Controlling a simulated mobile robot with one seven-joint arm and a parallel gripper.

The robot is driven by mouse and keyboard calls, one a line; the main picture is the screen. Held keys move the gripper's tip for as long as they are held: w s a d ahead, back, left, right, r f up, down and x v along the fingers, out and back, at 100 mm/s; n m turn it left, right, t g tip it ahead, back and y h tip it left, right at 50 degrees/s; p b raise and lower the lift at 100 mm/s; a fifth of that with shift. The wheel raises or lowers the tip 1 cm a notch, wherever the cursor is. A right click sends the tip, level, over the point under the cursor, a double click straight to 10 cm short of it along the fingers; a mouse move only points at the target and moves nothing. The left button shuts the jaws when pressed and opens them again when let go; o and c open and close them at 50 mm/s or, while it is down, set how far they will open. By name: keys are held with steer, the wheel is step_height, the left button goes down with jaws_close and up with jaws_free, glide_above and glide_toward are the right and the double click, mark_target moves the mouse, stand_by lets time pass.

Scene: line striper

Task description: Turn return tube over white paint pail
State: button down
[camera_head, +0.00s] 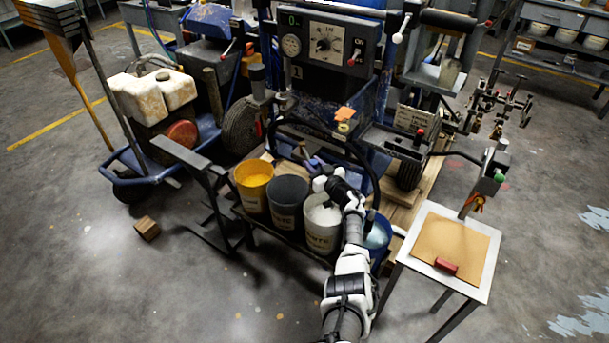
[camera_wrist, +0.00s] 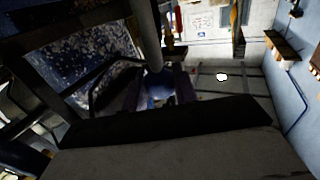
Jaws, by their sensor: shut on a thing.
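The white paint pail (camera_head: 322,226) stands on a low dark rack, third in a row of pails. My gripper (camera_head: 314,166) is over the back of this pail, partly hidden behind my wrist. In the wrist view my gripper (camera_wrist: 160,90) is shut around a rounded bluish end below a grey tube (camera_wrist: 146,35), which I take to be the return tube. The picture is dark there. In the head view my wrist and the frame hide most of the tube, so I cannot tell exactly where its outlet points.
A yellow pail (camera_head: 254,188) and a dark grey pail (camera_head: 287,200) stand left of the white one. A blue pail (camera_head: 378,242) stands right, partly behind my arm. A small table (camera_head: 480,282) with a red block is at right. A wooden block (camera_head: 146,228) lies on the floor.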

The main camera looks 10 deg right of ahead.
steer(key=d+n+y+b, duration=0.1)
steer(key=b, duration=0.1)
steer(key=d+g+y+b, duration=0.1)
steer(key=b, duration=0.1)
steer(key=shift+w+d+f+n+y, duration=0.1)
steer(key=shift+w+d+n+y, duration=0.05)
steer(key=shift+w+n+y, duration=0.2)
steer(key=shift+d+g+b, duration=0.1)
steer(key=shift+g+b, duration=0.2)
steer(key=shift+b, duration=0.05)
steer(key=c, duration=1.1)
jaws_free()
steer(key=shift+c, duration=0.2)
steer(key=shift+s, duration=0.1)
steer(key=p+v, duration=0.4)
steer(key=v, duration=0.9)
steer(key=shift+s+d, duration=0.2)
